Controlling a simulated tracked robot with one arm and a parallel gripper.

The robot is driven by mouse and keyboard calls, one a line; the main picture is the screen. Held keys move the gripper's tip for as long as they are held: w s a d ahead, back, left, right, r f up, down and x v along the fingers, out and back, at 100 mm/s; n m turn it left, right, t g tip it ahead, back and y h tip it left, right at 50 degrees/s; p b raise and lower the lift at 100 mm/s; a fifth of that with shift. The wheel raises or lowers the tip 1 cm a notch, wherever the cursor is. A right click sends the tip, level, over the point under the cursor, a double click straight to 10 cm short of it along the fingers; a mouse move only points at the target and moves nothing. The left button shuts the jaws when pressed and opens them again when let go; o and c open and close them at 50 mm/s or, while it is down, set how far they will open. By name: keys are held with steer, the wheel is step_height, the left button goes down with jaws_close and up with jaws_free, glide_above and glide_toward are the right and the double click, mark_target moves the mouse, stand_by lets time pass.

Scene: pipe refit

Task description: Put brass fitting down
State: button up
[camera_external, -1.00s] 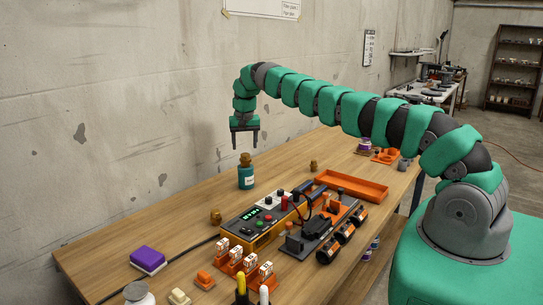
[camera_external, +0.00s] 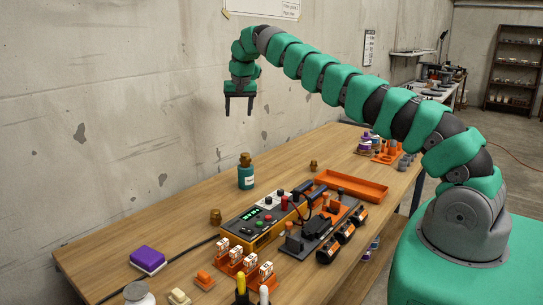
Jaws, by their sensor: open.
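Two small brass fittings stand upright on the wooden bench, one brass fitting (camera_external: 215,216) at the left of the yellow control box and another brass fitting (camera_external: 313,166) further back near the orange tray. A teal bottle (camera_external: 246,178) with a brass-coloured top stands between them; I cannot tell whether that top is a fitting or its own stopper. My gripper (camera_external: 238,112) points down, open and empty, well above the bench and above the bottle. Nothing is between its fingers.
A yellow control box (camera_external: 262,228) and a dark fixture (camera_external: 327,228) fill the bench middle. An orange tray (camera_external: 352,186) lies behind them. A purple block (camera_external: 147,258) is at the front left. The bench left of the bottle is clear.

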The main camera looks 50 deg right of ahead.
steer(key=s+a+r+n+t, duration=0.1)
steer(key=s+a+r+t, duration=0.15)
steer(key=r, duration=0.75)
steer(key=s+a+r+n+t, duration=0.15)
steer(key=a+r, duration=0.25)
steer(key=r, duration=0.6)
steer(key=s+a+r+n+t, duration=0.1)
steer(key=s+a+r+t, duration=0.15)
steer(key=r, duration=0.85)
steer(key=s+a+r+n+t, duration=0.2)
steer(key=s+a+r+t, duration=0.1)
steer(key=s+r, duration=0.7)
steer(key=s+a+r+n+t+y, duration=0.1)
steer(key=s+a+r+t, duration=0.2)
steer(key=s+r, duration=0.7)
steer(key=s+a, duration=0.2)
steer(key=s, duration=0.5)
steer(key=shift+a+r+n, duration=0.15)
steer(key=shift+r+n, duration=0.15)
steer(key=shift+n, duration=0.05)
